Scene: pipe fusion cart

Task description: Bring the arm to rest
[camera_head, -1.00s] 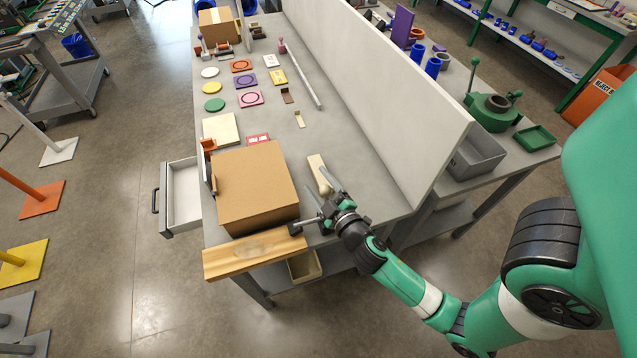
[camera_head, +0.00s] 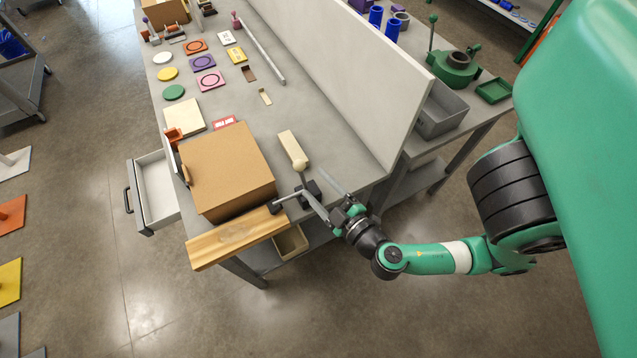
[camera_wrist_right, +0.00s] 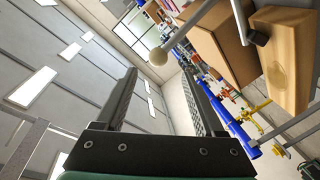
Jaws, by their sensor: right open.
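My right gripper (camera_head: 311,181) comes in from the right over the near end of the workbench (camera_head: 310,110). Its two fingers are spread, with nothing between them. A pale wooden piece with a round knob (camera_head: 288,146) lies on the bench just beyond the fingertips, apart from them. In the right wrist view the open fingers (camera_wrist_right: 158,73) point away from the camera. My left gripper is not in view.
A cardboard box (camera_head: 225,165) and a wooden plank (camera_head: 235,238) sit at the bench's near left. A dark clamp with a handle (camera_head: 290,198) is close by the fingers. A drawer (camera_head: 155,190) stands open at left. A tall pale divider (camera_head: 370,75) runs along the bench.

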